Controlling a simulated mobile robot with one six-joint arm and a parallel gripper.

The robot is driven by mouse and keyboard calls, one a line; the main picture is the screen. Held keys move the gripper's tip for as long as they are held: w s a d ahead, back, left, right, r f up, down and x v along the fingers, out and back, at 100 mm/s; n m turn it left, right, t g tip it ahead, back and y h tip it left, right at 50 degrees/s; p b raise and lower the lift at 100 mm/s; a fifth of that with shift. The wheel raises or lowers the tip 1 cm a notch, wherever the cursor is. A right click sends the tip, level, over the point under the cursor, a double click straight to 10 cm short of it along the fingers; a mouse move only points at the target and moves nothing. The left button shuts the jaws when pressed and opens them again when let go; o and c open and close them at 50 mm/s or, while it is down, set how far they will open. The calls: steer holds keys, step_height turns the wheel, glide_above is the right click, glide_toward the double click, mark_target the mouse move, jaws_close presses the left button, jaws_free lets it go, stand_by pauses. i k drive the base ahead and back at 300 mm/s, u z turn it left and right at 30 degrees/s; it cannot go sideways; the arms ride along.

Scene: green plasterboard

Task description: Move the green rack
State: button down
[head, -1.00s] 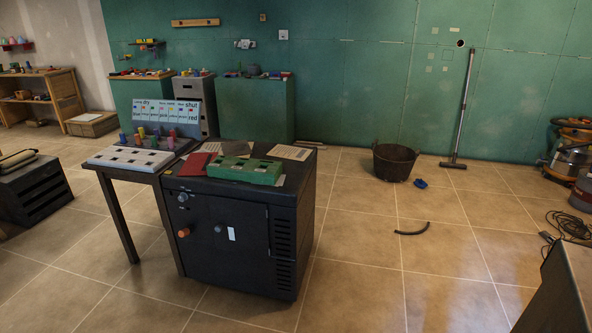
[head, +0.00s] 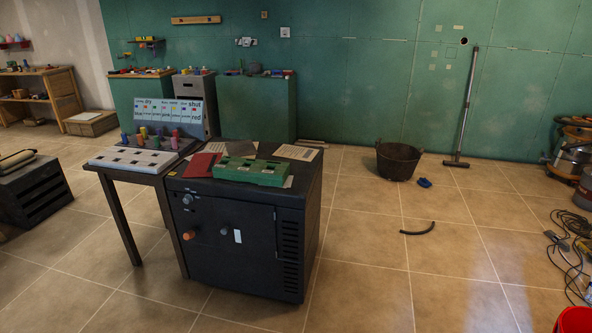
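The green rack (head: 250,171) is a low block with dark square slots along its top. It lies on top of a black cabinet (head: 246,235), near the front edge. A red flat sheet or book (head: 201,165) lies just left of it, and pale papers lie behind it. A white slotted rack (head: 131,160) is on the small table to the left. My gripper is not in view.
Coloured pegs (head: 154,140) stand before a label board (head: 168,115) behind the white rack. A black bucket (head: 397,161), a blue item (head: 424,182) and a dark curved hose piece (head: 417,230) are on the floor. A red object (head: 574,320) shows at bottom right.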

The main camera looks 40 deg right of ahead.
mark_target(265, 172)
steer(key=i, duration=1)
